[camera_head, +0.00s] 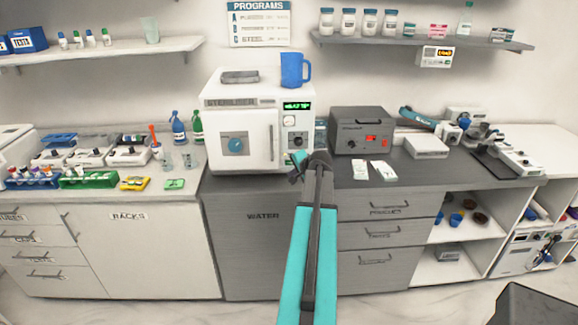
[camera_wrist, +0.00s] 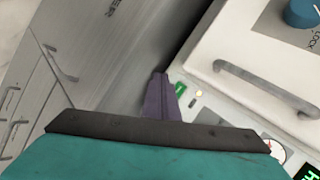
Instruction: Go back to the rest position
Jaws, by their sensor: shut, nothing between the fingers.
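My gripper (camera_head: 312,166) is at the end of my teal arm, in front of the white steriliser (camera_head: 237,102) at its lower right in the head view. Its fingers are shut and hold nothing. In the wrist view the dark finger (camera_wrist: 161,98) points towards the steriliser's control panel (camera_wrist: 200,105), near a small green button. I cannot tell whether it touches the panel. The steriliser's door is closed, with a blue knob on it that also shows in the wrist view (camera_wrist: 302,12). Its green display is lit.
A blue mug (camera_head: 294,70) and a grey tray (camera_head: 240,77) sit on top of the steriliser. A dark box with a red display (camera_head: 360,130) stands to the right. Two white packets (camera_head: 383,171) lie in front of it. Floor shows below.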

